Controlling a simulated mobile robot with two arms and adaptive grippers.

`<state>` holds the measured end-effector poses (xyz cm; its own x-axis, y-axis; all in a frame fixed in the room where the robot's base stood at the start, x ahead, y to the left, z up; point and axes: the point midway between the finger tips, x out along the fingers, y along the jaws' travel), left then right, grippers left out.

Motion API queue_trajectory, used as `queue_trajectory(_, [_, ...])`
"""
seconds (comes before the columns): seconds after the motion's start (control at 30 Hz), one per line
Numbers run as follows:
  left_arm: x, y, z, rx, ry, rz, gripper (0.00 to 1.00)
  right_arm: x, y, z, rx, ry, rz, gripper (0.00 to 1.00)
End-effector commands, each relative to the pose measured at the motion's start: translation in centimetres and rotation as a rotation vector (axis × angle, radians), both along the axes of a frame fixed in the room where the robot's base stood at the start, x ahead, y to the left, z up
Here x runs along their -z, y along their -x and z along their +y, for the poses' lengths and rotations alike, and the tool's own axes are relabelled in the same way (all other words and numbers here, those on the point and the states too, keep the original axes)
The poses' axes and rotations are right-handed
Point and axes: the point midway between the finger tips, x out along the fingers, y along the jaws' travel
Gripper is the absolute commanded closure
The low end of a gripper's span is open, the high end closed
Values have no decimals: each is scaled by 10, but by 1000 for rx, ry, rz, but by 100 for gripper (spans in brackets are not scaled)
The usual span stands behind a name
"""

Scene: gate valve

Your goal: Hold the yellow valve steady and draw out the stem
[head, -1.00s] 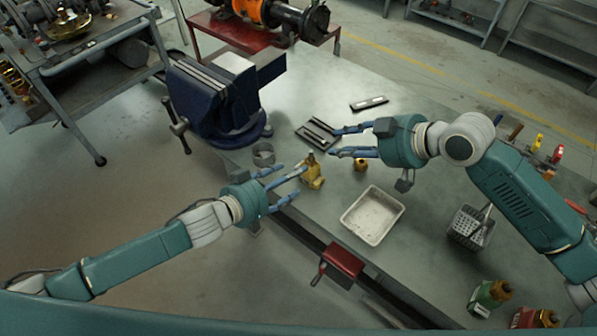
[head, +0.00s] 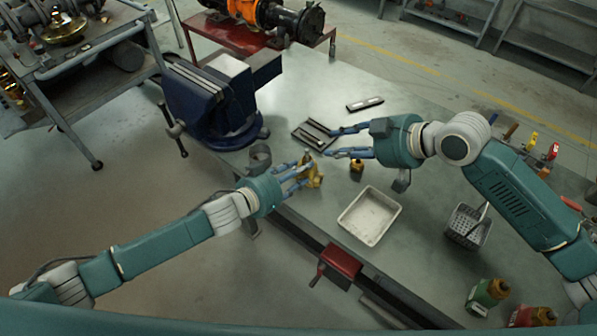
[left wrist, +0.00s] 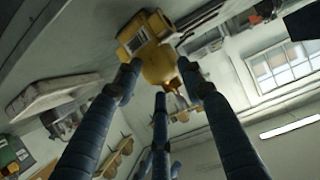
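The yellow valve (head: 315,179) stands near the front edge of the workbench. It also shows in the left wrist view (left wrist: 158,64), just beyond and between my finger ends. My left gripper (head: 304,175) is at the valve from the left, its fingers spread on either side of the body; I see no clear grip. The fingers partly hide the valve in the head view, and I cannot make out the stem clearly. My right gripper (head: 331,142) is open and empty above the bench, behind and to the right of the valve.
A small brass-coloured piece (head: 357,166) stands right of the valve. A white tray (head: 369,216) lies nearer the front, with a red vise (head: 340,262) at the edge. A grey cup (head: 260,156) and a big blue vise (head: 215,105) stand left. A dark tray (head: 313,135) lies behind.

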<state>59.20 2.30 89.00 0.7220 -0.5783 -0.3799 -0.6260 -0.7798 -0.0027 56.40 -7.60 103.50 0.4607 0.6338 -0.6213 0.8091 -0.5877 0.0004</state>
Motion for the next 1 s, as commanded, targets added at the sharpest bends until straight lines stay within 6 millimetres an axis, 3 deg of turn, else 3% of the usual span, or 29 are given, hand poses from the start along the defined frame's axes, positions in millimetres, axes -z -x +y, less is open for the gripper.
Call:
queue_trajectory(0.27, [3, 2, 0, 0, -1, 7, 100, 0, 0, 0, 0, 0, 0, 69])
queue_trajectory(0.37, [3, 2, 0, 0, -1, 6, 79, 0, 0, 0, 0, 0, 0, 69])
queue_trajectory(0.4, [2, 1, 0, 0, -1, 5, 77, 0, 0, 0, 0, 0, 0, 69])
queue_trajectory(0.77, [1, 6, 4, -1, -1, 6, 77, 0, 0, 0, 0, 0, 0, 69])
queue_trajectory(1.0, [-15, 38, 30, 0, -2, 6, 77, 0, 0, 0, 0, 0, 0, 69])
